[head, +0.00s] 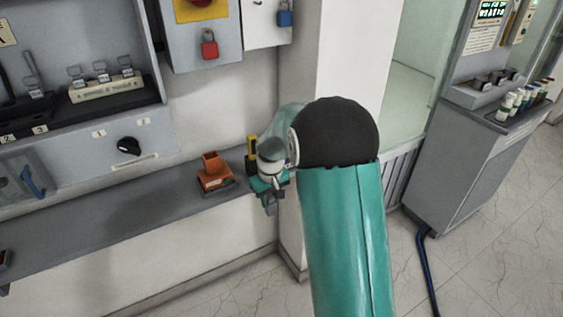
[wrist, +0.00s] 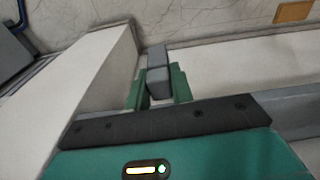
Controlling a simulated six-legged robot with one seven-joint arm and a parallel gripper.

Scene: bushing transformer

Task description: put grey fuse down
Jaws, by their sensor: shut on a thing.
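My gripper (wrist: 158,90) has two green fingers shut on the grey fuse (wrist: 157,66), a small grey block standing out between the fingertips in the wrist view. In the head view my gripper (head: 268,190) is at the right end of the long grey ledge (head: 120,222), close to the white pillar. The fuse is mostly hidden there behind my own arm and wrist. I cannot tell from these views whether the fuse touches the ledge.
An orange block on a dark base (head: 214,175) stands on the ledge left of my gripper. A yellow and black item (head: 252,152) is just behind my gripper. The white pillar (head: 345,60) rises at the right. The ledge's middle stretch looks clear.

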